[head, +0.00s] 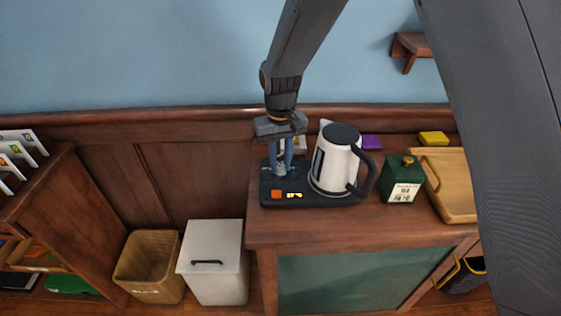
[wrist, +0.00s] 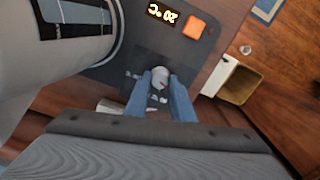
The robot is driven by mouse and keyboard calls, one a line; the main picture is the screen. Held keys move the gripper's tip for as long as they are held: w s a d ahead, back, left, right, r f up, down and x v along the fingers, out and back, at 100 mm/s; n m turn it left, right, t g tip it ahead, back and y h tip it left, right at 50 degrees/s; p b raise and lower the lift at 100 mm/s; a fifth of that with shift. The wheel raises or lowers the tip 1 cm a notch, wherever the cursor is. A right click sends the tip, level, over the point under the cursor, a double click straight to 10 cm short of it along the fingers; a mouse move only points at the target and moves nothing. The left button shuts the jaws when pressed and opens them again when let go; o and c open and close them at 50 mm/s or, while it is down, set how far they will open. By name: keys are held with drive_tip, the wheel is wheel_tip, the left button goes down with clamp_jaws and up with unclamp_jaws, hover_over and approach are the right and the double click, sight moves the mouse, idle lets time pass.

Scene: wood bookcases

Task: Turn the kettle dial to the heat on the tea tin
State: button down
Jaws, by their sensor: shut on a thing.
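My gripper (head: 281,172) reaches straight down over the left part of the black kettle base (head: 268,199). Its blue fingers are shut on the pale round dial (wrist: 160,76), one on each side, with a small red mark showing on the dial. The lit display (wrist: 163,13) appears upside down in the wrist view and seems to read 20 °C. An orange button (wrist: 195,27) is beside it. The white kettle (head: 333,168) with black lid and handle stands on the base. The green tea tin (head: 391,172) stands to its right; its label (head: 403,194) is too small to read.
A wooden tray (head: 455,205) is right of the tin. A yellow item (head: 433,138) and a purple item (head: 371,142) lie at the back of the cabinet top (head: 350,228). A wicker basket (head: 150,292) and white bin (head: 216,285) stand on the floor to the left.

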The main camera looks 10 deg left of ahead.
sight(280, 165)
drive_tip(key=shift+w+a+r, duration=0.1)
drive_tip(key=shift+r, duration=0.05)
drive_tip(key=c, duration=1.5)
unclamp_jaws()
wheel_tip(280, 165, up, 8)
drive_tip(key=shift+f+b, duration=0.15)
drive_tip(key=shift+b, duration=0.7)
